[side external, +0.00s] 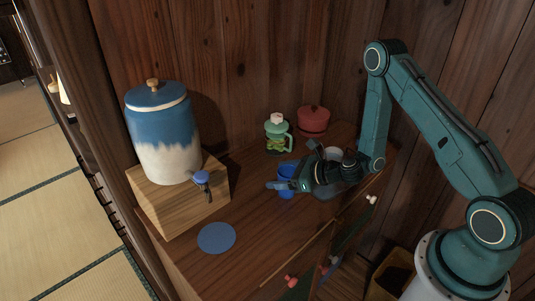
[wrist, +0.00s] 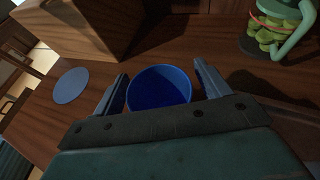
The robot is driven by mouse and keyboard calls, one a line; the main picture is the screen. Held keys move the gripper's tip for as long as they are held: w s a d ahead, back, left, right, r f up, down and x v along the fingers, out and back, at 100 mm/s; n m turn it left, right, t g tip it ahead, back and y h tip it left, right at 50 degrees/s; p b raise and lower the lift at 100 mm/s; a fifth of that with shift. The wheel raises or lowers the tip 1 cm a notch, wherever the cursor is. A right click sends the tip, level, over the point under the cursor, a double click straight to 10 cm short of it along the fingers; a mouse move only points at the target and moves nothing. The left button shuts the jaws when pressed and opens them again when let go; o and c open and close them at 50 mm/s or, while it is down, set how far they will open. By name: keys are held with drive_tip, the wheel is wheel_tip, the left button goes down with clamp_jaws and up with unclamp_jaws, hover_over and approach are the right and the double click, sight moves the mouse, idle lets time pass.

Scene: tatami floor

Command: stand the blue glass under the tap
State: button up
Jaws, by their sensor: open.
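The blue glass (wrist: 160,88) stands upright on the wooden cabinet top, its round mouth seen from above in the wrist view. In the side view the glass (side external: 286,172) is partly hidden by my gripper (side external: 282,186). My gripper (wrist: 158,84) is open, with one finger on each side of the glass; I cannot tell whether either touches it. The tap (side external: 201,178) has a blue knob and sticks out from the front of the blue and white dispenser (side external: 165,140). The dispenser sits on a wooden block (side external: 190,205). A flat blue disc (side external: 216,237) lies in front of the tap.
A green handled jar (side external: 277,133) and a red lidded pot (side external: 313,120) stand behind the glass near the wall. A whitish vessel (side external: 333,154) is partly hidden behind my wrist. The cabinet top between glass and disc is clear. The cabinet's front edge is close.

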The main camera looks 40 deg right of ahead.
drive_tip(key=c, duration=1.2)
drive_tip(key=shift+r, duration=0.15)
wheel_tip(320, 180, up, 20)
drive_tip(key=shift+f, duration=0.15)
idle(0.4)
idle(0.5)
